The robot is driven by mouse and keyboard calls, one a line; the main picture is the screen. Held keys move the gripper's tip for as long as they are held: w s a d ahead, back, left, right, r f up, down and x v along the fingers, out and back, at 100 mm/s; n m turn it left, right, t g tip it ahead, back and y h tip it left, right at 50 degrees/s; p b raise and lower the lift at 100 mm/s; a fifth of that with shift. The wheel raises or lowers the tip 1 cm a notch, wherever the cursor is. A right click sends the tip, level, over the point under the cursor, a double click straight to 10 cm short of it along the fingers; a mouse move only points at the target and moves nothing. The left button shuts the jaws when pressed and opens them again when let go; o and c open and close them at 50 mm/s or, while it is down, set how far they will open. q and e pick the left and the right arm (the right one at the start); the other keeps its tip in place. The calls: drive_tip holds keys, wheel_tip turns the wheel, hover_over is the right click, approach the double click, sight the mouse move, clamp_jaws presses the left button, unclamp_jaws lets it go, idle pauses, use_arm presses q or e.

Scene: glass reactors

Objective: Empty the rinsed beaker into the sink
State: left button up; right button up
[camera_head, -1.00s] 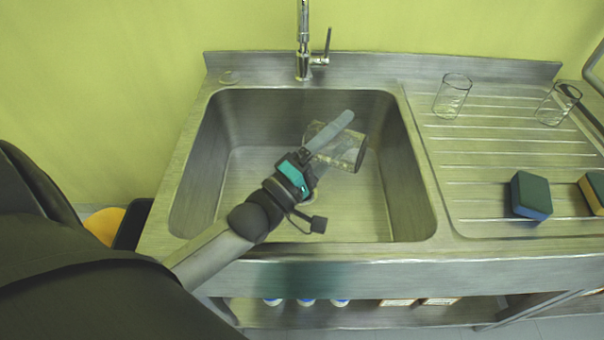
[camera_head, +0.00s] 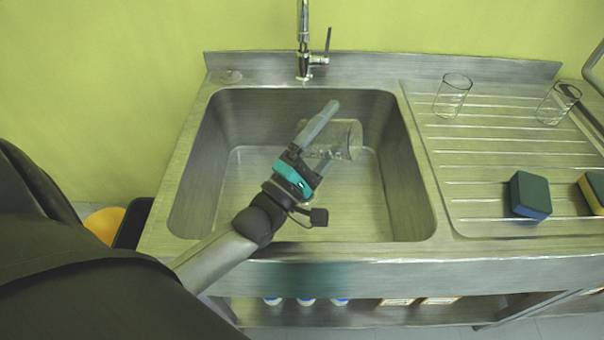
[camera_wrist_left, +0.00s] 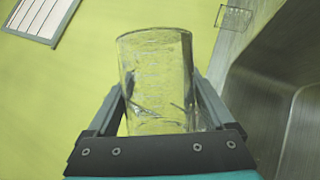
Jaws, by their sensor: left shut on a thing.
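A clear glass beaker (camera_head: 340,140) is in my left gripper (camera_head: 318,130), over the sink basin (camera_head: 270,200). In the head view the beaker lies tilted well over, close to sideways, partly hidden behind the gripper finger. In the left wrist view the beaker (camera_wrist_left: 157,75) stands between the two fingers, which touch its sides. Its walls show faint markings and some marks or liquid low down; I cannot tell how much it holds. The steel sink's tap (camera_head: 304,45) rises at the back. My right gripper is not in view.
Two clear glasses (camera_head: 452,96) (camera_head: 557,103) stand on the ribbed drainboard (camera_head: 480,180) to the right. Two sponges, one green and blue (camera_head: 530,195), lie at its front. Bottles (camera_head: 306,301) sit on the shelf below. The basin floor looks clear.

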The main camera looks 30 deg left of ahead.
use_arm(q)
drive_tip(key=shift+a+r+n, duration=0.1)
drive_tip(key=shift+a+n, duration=0.1)
drive_tip(key=shift+n, duration=0.4)
drive_tip(key=r+n+y, duration=0.1)
drive_tip(key=a+r+n+t+p, duration=0.1)
drive_tip(key=shift+s+n+y, duration=0.1)
drive_tip(key=shift+n+y, duration=0.3)
drive_tip(key=shift+a+n+y, duration=0.35)
drive_tip(key=shift+n+y, duration=0.25)
drive_tip(key=shift+n, duration=0.4)
drive_tip(key=n+y, duration=0.1)
drive_tip(key=a+n+y, duration=0.1)
drive_tip(key=n, duration=0.1)
drive_tip(key=n+y, duration=0.1)
drive_tip(key=shift+s+a+n+b, duration=0.1)
drive_tip(key=shift+a+n+b, duration=0.2)
drive_tip(key=shift+b, duration=0.1)
drive_tip(key=shift+d+r, duration=0.1)
